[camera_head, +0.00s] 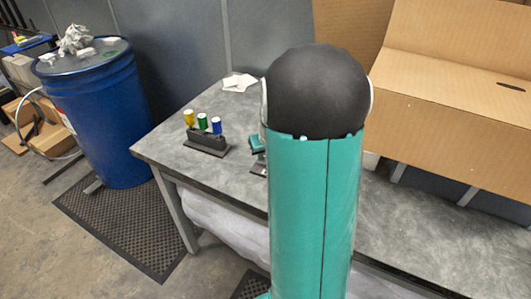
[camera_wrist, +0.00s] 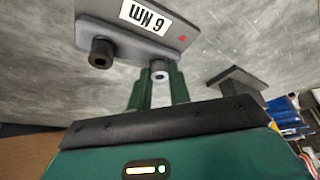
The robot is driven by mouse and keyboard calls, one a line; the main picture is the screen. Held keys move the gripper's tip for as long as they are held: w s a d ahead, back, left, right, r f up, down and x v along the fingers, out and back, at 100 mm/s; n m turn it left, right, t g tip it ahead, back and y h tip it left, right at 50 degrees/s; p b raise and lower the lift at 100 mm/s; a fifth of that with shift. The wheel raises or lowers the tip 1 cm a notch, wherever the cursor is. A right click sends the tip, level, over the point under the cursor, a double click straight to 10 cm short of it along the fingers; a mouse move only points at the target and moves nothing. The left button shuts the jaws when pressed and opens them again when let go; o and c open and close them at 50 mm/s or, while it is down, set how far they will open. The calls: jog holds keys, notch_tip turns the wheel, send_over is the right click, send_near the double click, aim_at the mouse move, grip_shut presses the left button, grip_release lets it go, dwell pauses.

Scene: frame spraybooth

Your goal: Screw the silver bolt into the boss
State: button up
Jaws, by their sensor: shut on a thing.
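In the wrist view my gripper (camera_wrist: 157,88) points at a grey plate. Its green fingers are shut on the silver bolt (camera_wrist: 160,72), a short round piece with a dark hole in its end. The bolt is at the plate's lower edge; I cannot tell whether it touches the plate. The dark round boss (camera_wrist: 101,53) stands on the plate to the left of the bolt, apart from it. In the head view my arm hides the bolt, the boss and most of the gripper.
The grey plate (camera_wrist: 160,38) has a white label and a red mark. A dark block (camera_wrist: 238,80) is to the right. On the grey bench (camera_head: 175,158) a dark rack (camera_head: 207,144) holds yellow, green and blue pieces. A blue drum (camera_head: 98,110) and cardboard boxes (camera_head: 450,60) flank it.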

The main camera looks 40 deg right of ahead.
jog(key=m+h, duration=0.1)
jog(key=m, duration=0.1)
jog(key=shift+w+a+m, duration=0.1)
jog(key=shift+m, duration=0.3)
jog(key=shift+m+g, duration=0.4)
jog(key=shift+m, duration=0.2)
jog(key=m+h, duration=0.1)
jog(key=m, duration=0.1)
jog(key=shift+m+g, duration=0.7)
jog(key=shift+m, duration=0.6)
